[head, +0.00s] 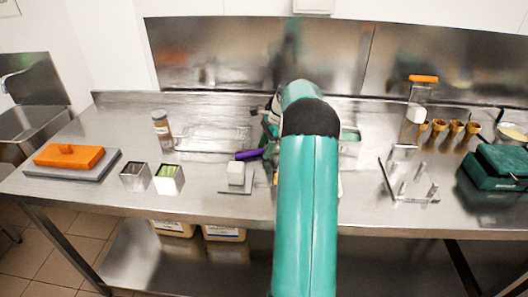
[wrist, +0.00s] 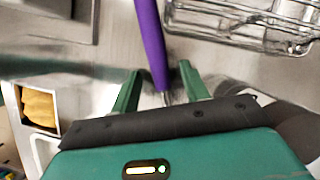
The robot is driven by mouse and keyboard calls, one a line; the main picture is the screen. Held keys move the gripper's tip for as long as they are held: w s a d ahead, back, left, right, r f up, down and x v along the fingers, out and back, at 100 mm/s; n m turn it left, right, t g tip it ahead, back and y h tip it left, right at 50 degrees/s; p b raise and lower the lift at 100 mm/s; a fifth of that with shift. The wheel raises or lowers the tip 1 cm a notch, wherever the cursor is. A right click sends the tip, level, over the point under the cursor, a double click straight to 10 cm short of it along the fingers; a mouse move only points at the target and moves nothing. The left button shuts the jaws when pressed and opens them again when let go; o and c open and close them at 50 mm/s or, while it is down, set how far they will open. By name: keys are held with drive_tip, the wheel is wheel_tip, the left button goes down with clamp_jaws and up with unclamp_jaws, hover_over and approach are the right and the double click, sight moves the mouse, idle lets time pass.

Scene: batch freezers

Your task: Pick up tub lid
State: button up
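My gripper (wrist: 160,72) shows in the wrist view with its two green fingers spread apart. A purple handle (wrist: 150,38) runs between the fingers, with gaps on both sides; I cannot tell its height relative to them. In the head view the purple handle (head: 249,154) pokes out left of my arm, which hides most of the gripper. No thing is plainly marked as the tub lid. A clear flat rectangular piece (head: 212,138) lies on the steel table left of my gripper.
A jar (head: 161,129), two small square containers (head: 135,176) and a white block (head: 236,174) stand left of my arm. A clear stand (head: 410,182), cones (head: 456,127) and a dark green device (head: 497,167) are at the right. A clear ribbed piece (wrist: 245,20) shows in the wrist view.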

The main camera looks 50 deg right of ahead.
sight(260, 150)
clamp_jaws()
drive_tip(key=shift+r, duration=0.15)
drive_tip(key=shift+r, duration=0.25)
drive_tip(key=r, duration=0.3)
drive_tip(key=shift+s+a, duration=0.1)
drive_tip(key=shift+s, duration=0.1)
drive_tip(key=s+a+r, duration=0.7)
drive_tip(key=s+r, duration=0.2)
drive_tip(key=s, duration=0.2)
drive_tip(key=shift+s, duration=0.4)
